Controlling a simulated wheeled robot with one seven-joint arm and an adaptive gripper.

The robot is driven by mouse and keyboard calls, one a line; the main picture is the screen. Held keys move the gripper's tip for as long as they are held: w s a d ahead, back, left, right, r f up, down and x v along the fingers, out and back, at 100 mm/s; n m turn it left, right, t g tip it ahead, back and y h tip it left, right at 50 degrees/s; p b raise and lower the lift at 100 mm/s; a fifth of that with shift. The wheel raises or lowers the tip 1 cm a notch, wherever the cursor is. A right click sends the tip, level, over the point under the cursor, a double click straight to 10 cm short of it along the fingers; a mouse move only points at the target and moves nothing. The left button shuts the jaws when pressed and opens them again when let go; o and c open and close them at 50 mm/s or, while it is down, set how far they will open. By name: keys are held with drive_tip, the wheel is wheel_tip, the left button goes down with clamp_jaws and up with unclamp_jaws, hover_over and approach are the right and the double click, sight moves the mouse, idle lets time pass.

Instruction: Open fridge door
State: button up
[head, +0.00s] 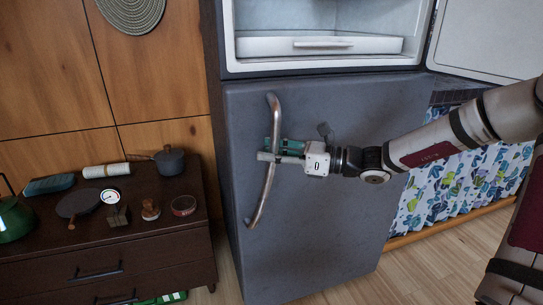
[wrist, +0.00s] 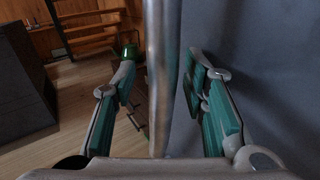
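The grey fridge (head: 345,215) has its upper compartment (head: 320,20) open, with that door (head: 490,40) swung out to the right. The lower door looks closed and carries a long curved metal handle (head: 261,205) near its left edge. My gripper (head: 270,151) reaches in from the right at about the handle's mid-height. In the wrist view, the handle (wrist: 162,80) stands between the two green-padded fingers of my gripper (wrist: 162,68). The fingers are apart, with a gap on both sides of the handle, narrower on the right.
A dark brown dresser (head: 110,240) stands left of the fridge, with a pot (head: 170,161), a pan (head: 78,203), a green kettle (head: 14,218) and small items on top. A patterned curtain (head: 460,185) hangs at the right. Wooden floor (head: 410,270) shows in front.

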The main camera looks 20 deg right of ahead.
clamp_jaws()
idle(0.3)
